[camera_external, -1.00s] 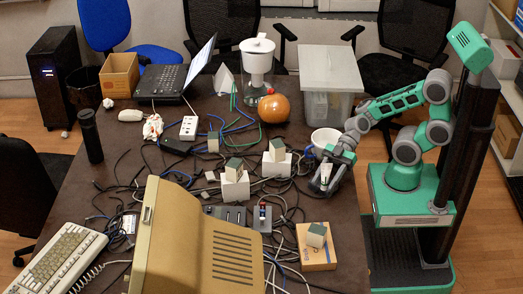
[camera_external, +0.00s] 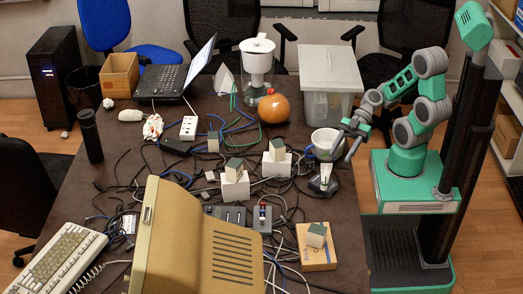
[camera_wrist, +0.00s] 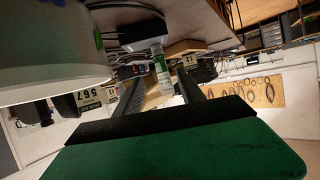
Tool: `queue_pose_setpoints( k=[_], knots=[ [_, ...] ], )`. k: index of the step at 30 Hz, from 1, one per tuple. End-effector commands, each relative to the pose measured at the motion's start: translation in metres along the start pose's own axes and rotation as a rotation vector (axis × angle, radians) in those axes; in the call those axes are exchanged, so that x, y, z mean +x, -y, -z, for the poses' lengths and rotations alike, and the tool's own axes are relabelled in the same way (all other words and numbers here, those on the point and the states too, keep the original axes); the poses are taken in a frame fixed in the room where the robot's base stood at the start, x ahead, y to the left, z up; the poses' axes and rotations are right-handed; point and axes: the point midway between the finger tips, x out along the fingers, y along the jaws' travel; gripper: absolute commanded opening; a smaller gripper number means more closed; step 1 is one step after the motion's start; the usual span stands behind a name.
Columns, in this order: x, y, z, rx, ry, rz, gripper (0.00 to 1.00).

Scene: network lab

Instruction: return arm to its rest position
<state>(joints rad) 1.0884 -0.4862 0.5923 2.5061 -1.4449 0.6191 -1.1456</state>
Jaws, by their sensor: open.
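My gripper (camera_external: 342,152) is open and empty above the table's right edge, just right of the white bowl (camera_external: 320,138). Its two fingers point left and down toward the table. In the wrist view the fingers (camera_wrist: 161,82) are spread apart. A white and green tube (camera_wrist: 160,66) shows between them, farther off and not held. In the external view this tube (camera_external: 325,174) stands upright on a small dark base. My arm is folded up above my green base on the right.
The bowl's white side (camera_wrist: 45,60) fills the upper left of the wrist view, close to the gripper. A clear lidded bin (camera_external: 330,72) stands behind the bowl. A dark column stands beside my arm.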

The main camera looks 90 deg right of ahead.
Motion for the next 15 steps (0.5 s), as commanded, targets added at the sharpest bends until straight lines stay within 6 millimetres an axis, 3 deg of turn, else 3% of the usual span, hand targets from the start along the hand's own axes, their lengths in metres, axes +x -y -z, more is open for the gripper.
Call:
queue_pose_setpoints(
  k=[8,11,15],
  knots=[
    [0.001,0.001,-0.001,0.009,0.015,0.007,0.46],
    [0.004,0.006,-0.004,0.069,0.109,0.046,0.46],
    [0.004,0.013,-0.014,0.226,0.366,0.074,0.46]
  ],
)
